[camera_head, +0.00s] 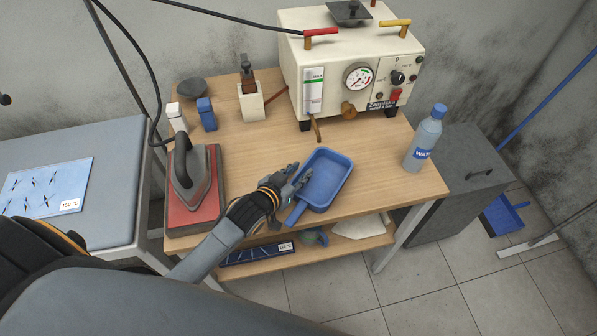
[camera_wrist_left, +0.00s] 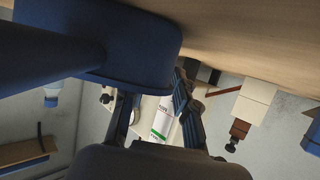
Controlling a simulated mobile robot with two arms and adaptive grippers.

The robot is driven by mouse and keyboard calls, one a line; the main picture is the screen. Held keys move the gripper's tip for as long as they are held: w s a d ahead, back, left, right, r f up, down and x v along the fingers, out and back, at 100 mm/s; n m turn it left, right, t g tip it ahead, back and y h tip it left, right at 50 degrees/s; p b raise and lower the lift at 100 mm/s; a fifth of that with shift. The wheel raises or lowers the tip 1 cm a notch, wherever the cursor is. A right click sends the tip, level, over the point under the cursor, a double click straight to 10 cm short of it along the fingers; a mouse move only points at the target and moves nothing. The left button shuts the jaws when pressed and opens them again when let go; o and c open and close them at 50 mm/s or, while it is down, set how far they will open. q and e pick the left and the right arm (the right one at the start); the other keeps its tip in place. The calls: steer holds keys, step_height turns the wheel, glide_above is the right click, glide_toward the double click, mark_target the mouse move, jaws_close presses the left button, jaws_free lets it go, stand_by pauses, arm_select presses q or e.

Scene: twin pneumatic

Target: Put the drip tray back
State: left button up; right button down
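The blue drip tray (camera_head: 328,178) lies on the wooden table top near its front edge, its handle pointing toward me. My left gripper (camera_head: 300,174) is at the tray's left side, low over the table. In the left wrist view the gripper's two fingers (camera_wrist_left: 160,105) stand apart with nothing seen between them but the background. I cannot tell whether a finger touches the tray. My right gripper is not in view. The cream steam machine (camera_head: 350,65) stands at the back of the table.
A steam iron on a red pad (camera_head: 196,205) stands left of my gripper. A water bottle (camera_head: 424,140) is near the right edge. Small blue and white blocks (camera_head: 206,114) and a grey bowl (camera_head: 192,88) are at the back left. Bare wood surrounds the tray's far side.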

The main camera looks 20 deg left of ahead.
arm_select(q)
steer(key=shift+r, duration=0.3)
steer(key=v, duration=1)
steer(key=shift+s+a+b, duration=0.1)
steer(key=shift+s+b, duration=0.2)
steer(key=shift+s, duration=0.15)
steer(key=shift+s+a+r, duration=0.1)
steer(key=shift+s+r, duration=0.15)
steer(key=shift+s, duration=0.25)
